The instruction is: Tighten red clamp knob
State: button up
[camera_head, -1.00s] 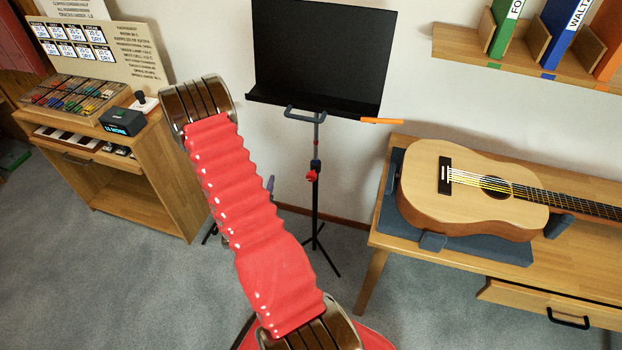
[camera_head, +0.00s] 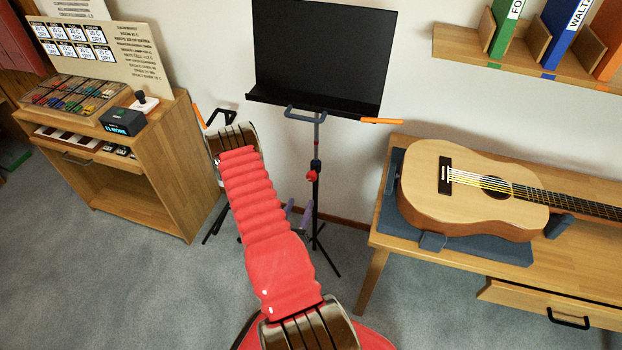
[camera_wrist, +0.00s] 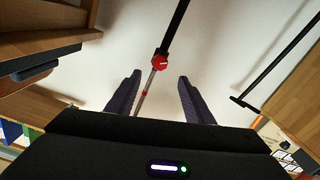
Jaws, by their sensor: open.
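The red clamp knob (camera_head: 312,176) is on the upright pole of a black music stand (camera_head: 318,55), at the collar where the thin grey tube meets the thicker black tube. In the wrist view the red knob (camera_wrist: 160,62) shows just beyond the fingertips, in line with the gap between them. My gripper (camera_wrist: 159,80) is open, with its two dark purple fingers apart and nothing between them that I can make out as held. In the head view the gripper (camera_head: 297,211) shows partly past my red arm, low and left of the knob; the rest is hidden.
A guitar (camera_head: 470,190) lies on a wooden bench (camera_head: 385,225) at the right. A wooden cabinet (camera_head: 180,180) stands at the left. A second dark stand (camera_head: 222,115) shows partly behind my arm. A binder shelf (camera_head: 530,70) is on the wall at upper right.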

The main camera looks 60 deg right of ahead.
aim_at(311, 179)
jog(key=shift+d, duration=0.1)
jog(key=d, duration=0.4)
jog(key=w+d, duration=0.1)
jog(key=d, duration=0.4)
jog(key=w+d, duration=0.1)
jog(key=d, duration=0.3)
jog(key=shift+w+d, duration=0.1)
jog(key=shift+d, duration=0.15)
jog(key=shift+a, duration=0.1)
jog(key=c, duration=1.1)
